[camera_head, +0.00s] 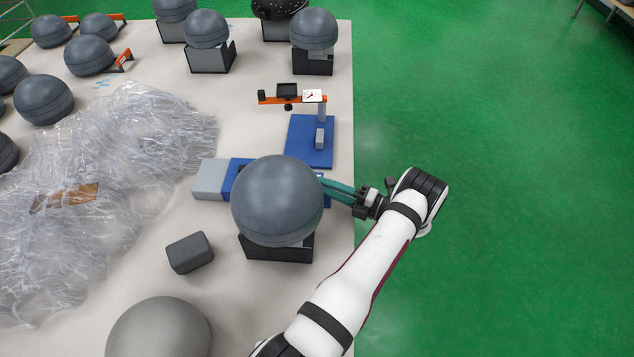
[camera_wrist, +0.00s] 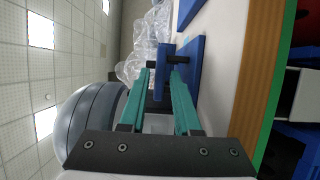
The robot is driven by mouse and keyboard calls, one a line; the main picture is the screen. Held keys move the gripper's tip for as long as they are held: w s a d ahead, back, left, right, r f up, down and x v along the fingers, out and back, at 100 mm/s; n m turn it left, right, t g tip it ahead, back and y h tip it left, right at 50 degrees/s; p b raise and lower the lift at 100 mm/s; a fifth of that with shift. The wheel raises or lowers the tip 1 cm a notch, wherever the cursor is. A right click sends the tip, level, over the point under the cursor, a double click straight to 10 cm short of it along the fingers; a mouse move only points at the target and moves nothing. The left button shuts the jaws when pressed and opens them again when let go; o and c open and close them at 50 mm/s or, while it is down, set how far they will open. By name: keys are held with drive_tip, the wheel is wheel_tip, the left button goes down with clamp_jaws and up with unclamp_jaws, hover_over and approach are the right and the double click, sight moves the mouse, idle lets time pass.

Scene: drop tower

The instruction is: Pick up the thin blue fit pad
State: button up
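I cannot single out a thin blue fit pad with certainty. A blue piece (camera_head: 237,180) with a grey block (camera_head: 209,179) at its left end lies on the table, partly hidden behind a large grey ball (camera_head: 278,200). My gripper (camera_head: 330,187) comes in from the right, its teal fingers beside this ball, tips near the blue piece. In the wrist view, the fingers of my gripper (camera_wrist: 161,70) are apart. A blue structure (camera_wrist: 187,65) shows at and beyond the fingertips, with dark parts between them. I see no clear grip on anything.
A blue plate (camera_head: 310,150) with a grey post and an orange gauge arm (camera_head: 278,99) stands behind. The grey ball rests on a black stand (camera_head: 277,248). A dark block (camera_head: 190,252) lies in front. Crumpled clear film (camera_head: 100,190) covers the left. The table's right edge is close.

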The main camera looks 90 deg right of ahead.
drive_tip(key=shift+w, duration=0.2)
clamp_jaws()
drive_tip(key=shift+r, duration=0.1)
